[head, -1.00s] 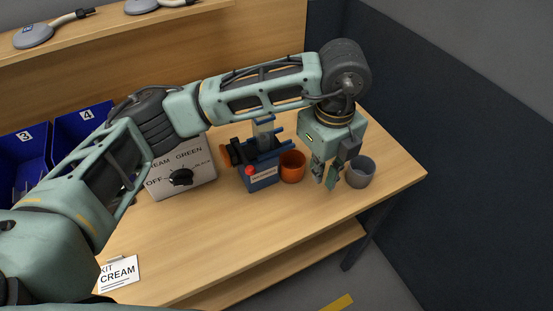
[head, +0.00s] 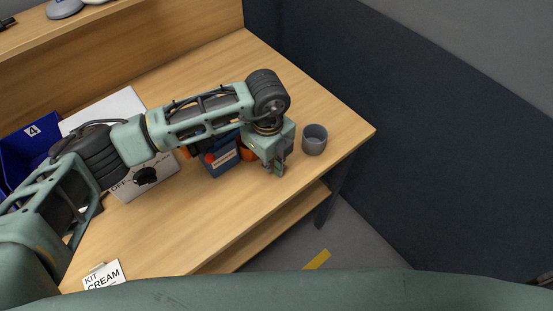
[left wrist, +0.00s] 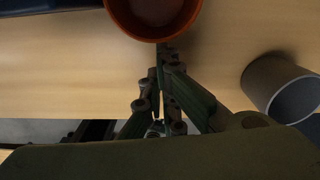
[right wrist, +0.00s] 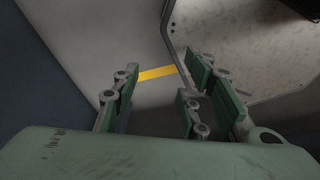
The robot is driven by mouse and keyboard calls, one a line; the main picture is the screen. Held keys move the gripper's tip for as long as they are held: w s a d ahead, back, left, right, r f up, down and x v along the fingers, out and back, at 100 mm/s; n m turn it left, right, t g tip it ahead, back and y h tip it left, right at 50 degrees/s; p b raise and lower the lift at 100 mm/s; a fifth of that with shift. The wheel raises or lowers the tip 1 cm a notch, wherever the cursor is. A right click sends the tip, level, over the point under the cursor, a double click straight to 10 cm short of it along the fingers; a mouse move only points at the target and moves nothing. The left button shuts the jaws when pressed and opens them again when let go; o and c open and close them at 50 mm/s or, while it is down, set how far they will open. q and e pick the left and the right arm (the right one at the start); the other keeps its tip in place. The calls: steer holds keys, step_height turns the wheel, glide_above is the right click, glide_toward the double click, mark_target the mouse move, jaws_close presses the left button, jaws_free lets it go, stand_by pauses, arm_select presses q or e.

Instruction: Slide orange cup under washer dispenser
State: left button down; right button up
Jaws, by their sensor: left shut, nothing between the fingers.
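The orange cup (head: 248,154) stands on the table at the right side of the blue washer dispenser (head: 222,162); my left gripper hides most of it in the head view. In the left wrist view the orange cup (left wrist: 155,14) is at the top edge, open end toward the camera. My left gripper (head: 280,172) is shut and empty, low over the table on the cup's right. Its fingertips (left wrist: 161,52) appear right beside the cup's wall; I cannot tell if they touch. My right gripper (right wrist: 162,80) is open and empty, away from the table over the floor.
A grey cup (head: 314,140) stands to the right of my left gripper, near the table's right end. A dial box (head: 148,178) is left of the dispenser. A blue bin (head: 30,143) and a kit card (head: 103,276) are farther left.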

mark_target(258, 161)
arm_select(q)
steer(key=shift+w+a, duration=0.35)
steer(key=shift+w+a+f+b, duration=0.2)
steer(key=shift+w+a+b, duration=0.8)
steer(key=shift+w, duration=0.2)
steer(key=shift+w+a+r, duration=0.1)
steer(key=shift+w+a, duration=0.1)
steer(key=shift+r, duration=0.1)
arm_select(e)
steer(key=shift+s+a+f, duration=0.2)
steer(key=shift+s+f, duration=0.4)
steer(key=shift+f, duration=0.15)
steer(key=shift+f, duration=0.1)
